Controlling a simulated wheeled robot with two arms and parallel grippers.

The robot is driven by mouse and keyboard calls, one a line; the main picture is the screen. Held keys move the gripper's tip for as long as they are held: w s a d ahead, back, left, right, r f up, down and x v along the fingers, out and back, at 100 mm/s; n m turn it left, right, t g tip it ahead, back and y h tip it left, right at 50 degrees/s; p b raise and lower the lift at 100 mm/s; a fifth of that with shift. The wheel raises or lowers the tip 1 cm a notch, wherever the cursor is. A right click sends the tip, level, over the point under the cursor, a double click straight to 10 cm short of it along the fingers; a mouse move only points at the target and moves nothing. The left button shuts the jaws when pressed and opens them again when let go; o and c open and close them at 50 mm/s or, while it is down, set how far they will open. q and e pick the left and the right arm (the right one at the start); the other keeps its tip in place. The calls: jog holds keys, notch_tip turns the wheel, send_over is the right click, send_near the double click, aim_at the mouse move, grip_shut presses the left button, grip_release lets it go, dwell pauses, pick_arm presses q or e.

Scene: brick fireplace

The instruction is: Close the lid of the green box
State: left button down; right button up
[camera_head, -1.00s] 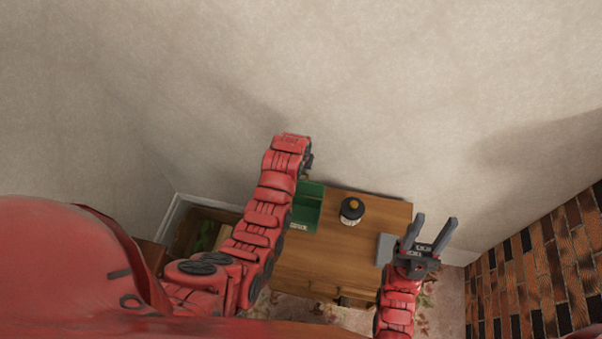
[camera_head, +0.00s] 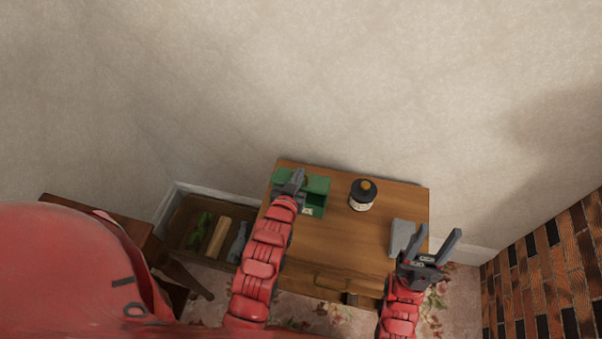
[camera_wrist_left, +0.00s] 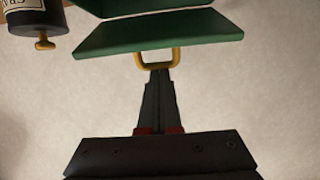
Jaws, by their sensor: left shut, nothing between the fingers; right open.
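The green box (camera_head: 316,200) sits at the back left of the wooden table; its inside shows, so it is open. Its green lid (camera_wrist_left: 160,33) appears in the left wrist view, raised at an angle from another green part above it, with a yellow loop handle (camera_wrist_left: 158,63) on its edge. My left gripper (camera_head: 296,178) is over the left part of the box and covers some of it. In the left wrist view its fingers (camera_wrist_left: 160,74) are together, with their tips at the handle; I cannot tell whether they touch it. My right gripper (camera_head: 440,244) is open and empty, right of the table.
A dark jar with an orange-gold knob (camera_head: 362,195) stands right of the box on the wooden table (camera_head: 330,252). A grey item (camera_head: 402,238) lies at the table's right side near my right gripper. A crate (camera_head: 180,232) with several items stands left. A wall is behind.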

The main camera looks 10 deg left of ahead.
pick_arm(q)
jog(key=s+f+t+b, duration=0.1)
jog(key=f+b, duration=0.1)
jog(key=b, duration=0.1)
jog(key=s+f+t+b, duration=0.1)
jog(key=s+b, duration=0.1)
jog(key=b, duration=0.1)
jog(key=shift+f, duration=0.4)
jog(key=t+b, duration=0.2)
jog(key=t, duration=0.1)
jog(key=shift+s+f+b, duration=0.3)
jog(key=shift+f+b, duration=0.05)
jog(key=shift+b, duration=0.05)
jog(key=shift+t, duration=0.3)
